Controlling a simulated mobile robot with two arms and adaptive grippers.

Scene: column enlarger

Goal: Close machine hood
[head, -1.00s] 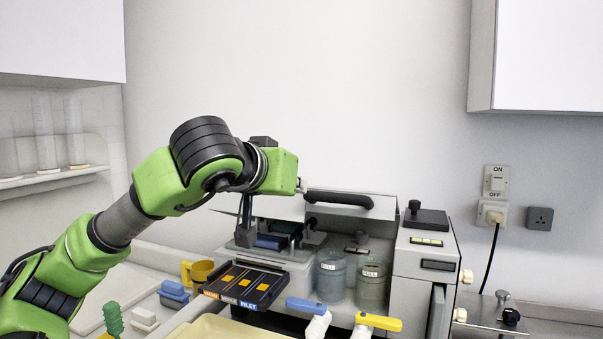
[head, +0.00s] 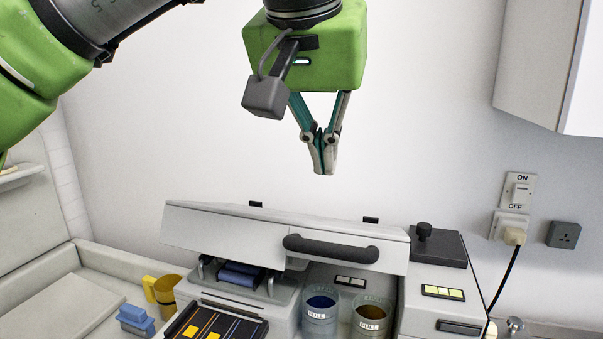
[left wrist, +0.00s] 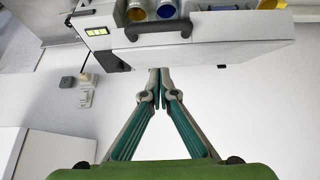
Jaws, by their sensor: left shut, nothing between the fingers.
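The machine hood (head: 225,231) is a long light grey cover with a black bar handle (head: 330,248) on its front. It stands partly open, with the machine's inside showing below its front edge. My left gripper (head: 323,172) is shut and empty, pointing down above and behind the hood, apart from it. In the left wrist view the shut fingertips (left wrist: 159,72) show close to the hood's back edge in the picture, and the hood (left wrist: 215,45) appears upside down with its handle (left wrist: 158,29). My right gripper is not in view.
Two jars marked FULL, one blue (head: 320,312) and one brown (head: 371,316), stand under the hood. A black tray (head: 215,322) juts out at the front. A yellow mug (head: 164,294) stands at left. A wall cabinet (head: 545,60) hangs at upper right.

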